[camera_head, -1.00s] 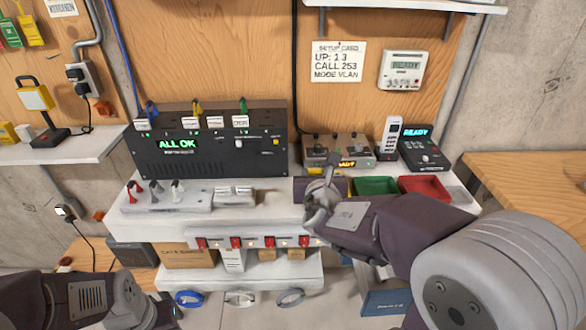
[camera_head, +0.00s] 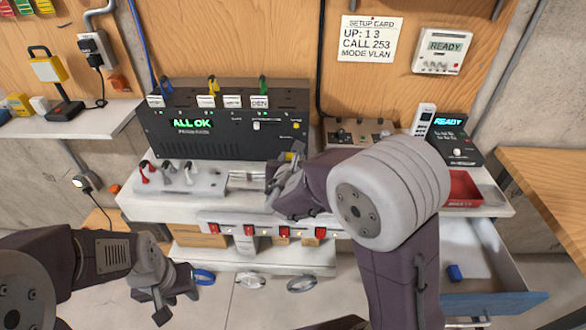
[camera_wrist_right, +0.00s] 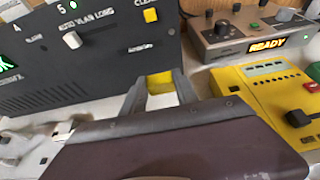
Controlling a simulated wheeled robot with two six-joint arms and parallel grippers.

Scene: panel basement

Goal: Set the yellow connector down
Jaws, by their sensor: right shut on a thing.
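My right gripper (camera_head: 284,172) is shut on the yellow connector (camera_wrist_right: 160,82), which shows as a small yellow block between the fingertips in the right wrist view. The gripper (camera_wrist_right: 155,88) is in front of the lower right part of the dark panel (camera_head: 215,145). Whether the connector touches anything below is hidden. In the head view the connector is mostly hidden by the gripper. My left gripper (camera_head: 176,303) is low at the left, in front of the bench, with its fingers apart and empty.
A yellow device (camera_wrist_right: 265,90) is right of the right gripper. A red bin (camera_head: 463,190) is at the bench's right.

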